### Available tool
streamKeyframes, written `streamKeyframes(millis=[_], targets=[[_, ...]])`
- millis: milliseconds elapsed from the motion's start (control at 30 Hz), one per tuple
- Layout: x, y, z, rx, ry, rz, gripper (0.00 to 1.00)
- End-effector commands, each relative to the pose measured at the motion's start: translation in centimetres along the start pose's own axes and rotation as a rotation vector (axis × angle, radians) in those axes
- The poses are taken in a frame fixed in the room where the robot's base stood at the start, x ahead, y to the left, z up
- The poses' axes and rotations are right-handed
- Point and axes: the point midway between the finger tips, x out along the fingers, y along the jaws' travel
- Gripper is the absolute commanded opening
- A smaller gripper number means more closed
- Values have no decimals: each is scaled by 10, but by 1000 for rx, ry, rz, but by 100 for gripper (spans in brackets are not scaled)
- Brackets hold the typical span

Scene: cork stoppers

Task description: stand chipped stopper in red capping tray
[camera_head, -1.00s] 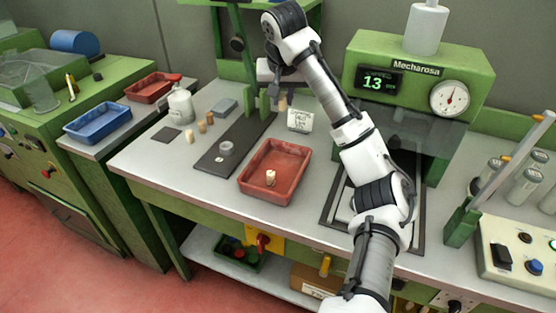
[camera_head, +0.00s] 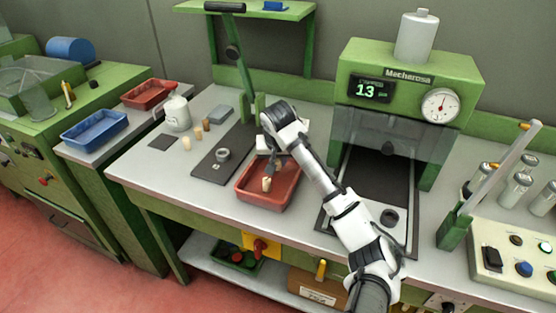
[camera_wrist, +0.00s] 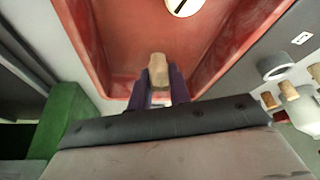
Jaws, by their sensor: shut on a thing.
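My gripper (camera_wrist: 160,88) is shut on a tan cork stopper (camera_wrist: 158,70), which sticks out past the fingertips. I cannot make out a chip on it. In the head view my gripper (camera_head: 277,165) is over the back part of the red tray (camera_head: 247,198) on the bench, and the arm partly hides it. The wrist view shows the held stopper over the tray floor (camera_wrist: 125,50); I cannot tell whether it touches. Another pale stopper (camera_head: 266,184) stands in the tray, and its top with a dark slit shows in the wrist view (camera_wrist: 183,5).
Several loose corks (camera_head: 196,134) stand left of a dark strip with a grey ring (camera_head: 223,155). A white jug (camera_head: 176,113) is behind them. A blue tray (camera_head: 94,130) and another red tray (camera_head: 148,90) are at far left. A green press (camera_head: 410,75) stands right.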

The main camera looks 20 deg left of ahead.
Motion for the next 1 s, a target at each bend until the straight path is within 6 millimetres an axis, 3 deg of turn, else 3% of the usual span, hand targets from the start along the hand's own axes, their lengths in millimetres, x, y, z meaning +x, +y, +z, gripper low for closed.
streamKeyframes(millis=[433, 467, 600, 1000], targets=[[11, 0, 5, 1, 0, -1, 0], [10, 0, 4, 1, 1, 0, 23], [10, 0, 4, 0, 0, 0, 41], [3, -1, 3, -1, 2, -1, 41]])
